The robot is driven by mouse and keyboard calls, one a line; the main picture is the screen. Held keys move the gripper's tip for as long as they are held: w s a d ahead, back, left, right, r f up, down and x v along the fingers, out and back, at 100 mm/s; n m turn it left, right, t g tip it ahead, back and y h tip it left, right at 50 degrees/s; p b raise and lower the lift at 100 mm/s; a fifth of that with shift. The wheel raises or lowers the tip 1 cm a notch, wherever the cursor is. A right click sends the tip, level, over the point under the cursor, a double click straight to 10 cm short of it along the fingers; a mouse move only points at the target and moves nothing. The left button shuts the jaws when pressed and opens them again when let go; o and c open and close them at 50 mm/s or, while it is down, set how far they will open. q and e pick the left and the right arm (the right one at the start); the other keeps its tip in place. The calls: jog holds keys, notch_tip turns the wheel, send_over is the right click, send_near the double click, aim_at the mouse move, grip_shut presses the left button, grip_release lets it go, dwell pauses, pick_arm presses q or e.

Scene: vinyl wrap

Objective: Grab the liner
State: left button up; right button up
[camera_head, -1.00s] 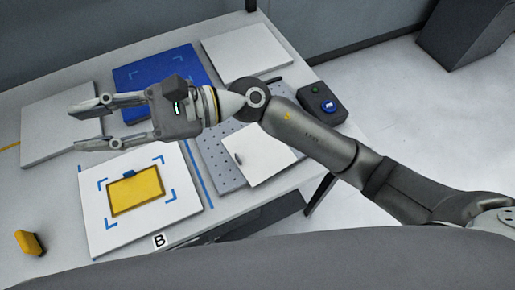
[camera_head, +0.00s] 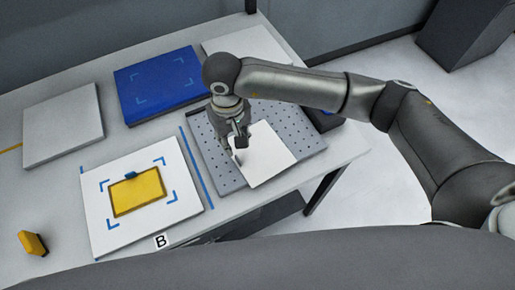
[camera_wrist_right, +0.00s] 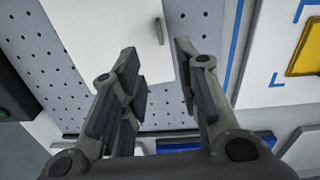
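A white sheet (camera_head: 268,157), which looks like the liner, lies on a grey perforated plate (camera_head: 226,180). The sheet also shows in the right wrist view (camera_wrist_right: 105,30), with a small grey tab (camera_wrist_right: 159,31) near its edge. My right gripper (camera_head: 240,152) points down over the sheet's left part and hides some of it. In the wrist view its fingers (camera_wrist_right: 155,50) are apart and empty, with the tab between and just beyond their tips. I cannot tell the height above the sheet. My left gripper is not in view.
Left of the plate is a white board (camera_head: 107,227) with a yellow panel (camera_head: 137,192). A blue board (camera_head: 157,85) and grey-white boards (camera_head: 62,125) lie behind. A yellow block (camera_head: 32,243) sits at the front left. A dark control box (camera_head: 325,118) is right of the plate.

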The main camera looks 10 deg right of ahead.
aim_at(236, 155)
jog(key=shift+f, duration=0.85)
jog(key=shift+s+f+p, duration=0.2)
jog(key=shift+f+p, duration=0.35)
jog(key=shift+p, duration=0.1)
jog(key=f+p, duration=0.1)
jog(key=f, duration=0.2)
jog(key=shift+s+p, duration=0.2)
jog(key=shift+p, duration=0.2)
jog(key=shift+w+f, duration=0.1)
jog(key=shift+f, duration=0.55)
grip_shut()
